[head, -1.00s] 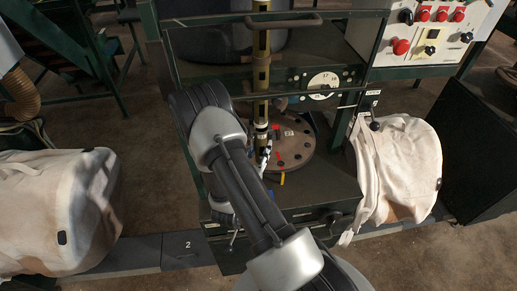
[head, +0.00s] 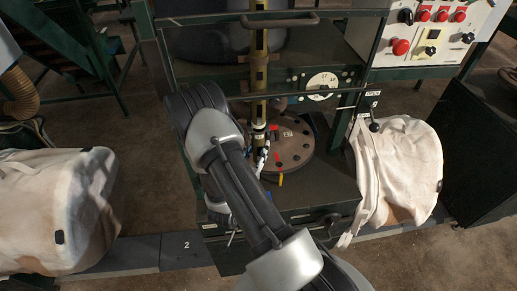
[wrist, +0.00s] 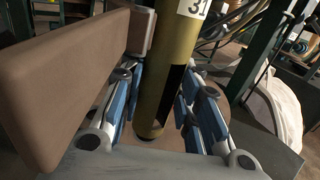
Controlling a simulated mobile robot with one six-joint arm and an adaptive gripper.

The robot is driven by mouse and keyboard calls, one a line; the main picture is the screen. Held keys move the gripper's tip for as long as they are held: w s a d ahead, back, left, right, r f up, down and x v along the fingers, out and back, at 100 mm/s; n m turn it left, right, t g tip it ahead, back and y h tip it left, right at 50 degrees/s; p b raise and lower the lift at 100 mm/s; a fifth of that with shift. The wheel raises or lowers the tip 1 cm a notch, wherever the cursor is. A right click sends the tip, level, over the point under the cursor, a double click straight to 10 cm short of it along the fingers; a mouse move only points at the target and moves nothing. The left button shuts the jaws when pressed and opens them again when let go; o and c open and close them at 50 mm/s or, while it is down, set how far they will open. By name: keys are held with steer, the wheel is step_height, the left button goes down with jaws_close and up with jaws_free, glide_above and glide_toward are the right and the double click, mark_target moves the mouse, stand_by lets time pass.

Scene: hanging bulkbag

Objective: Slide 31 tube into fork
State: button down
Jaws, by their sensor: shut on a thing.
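The olive-gold tube (head: 259,105) stands about upright in the green frame, in front of the dark drum. In the wrist view the tube (wrist: 173,75) carries a white label reading 31 and a black patch. My gripper (wrist: 160,118) is shut on the tube, with a blue-grey finger on each side. In the head view my gripper (head: 262,150) is partly hidden by my arm. Brownish brackets (head: 259,66) show at the tube's upper part; they may be the fork. Large brown blocks (wrist: 75,75) stand left of the tube in the wrist view; I cannot tell whether they touch it.
A round brown plate (head: 295,150) with dark holes lies on the green machine behind my gripper. A dial (head: 323,86) and crossbar are close by. Pale bags stand at the right (head: 405,165) and left (head: 50,215). A control panel (head: 425,35) is at the upper right.

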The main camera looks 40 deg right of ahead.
steer(key=shift+f, duration=0.1)
stand_by(0.3)
steer(key=c, duration=1.1)
jaws_free()
steer(key=v, duration=1.2)
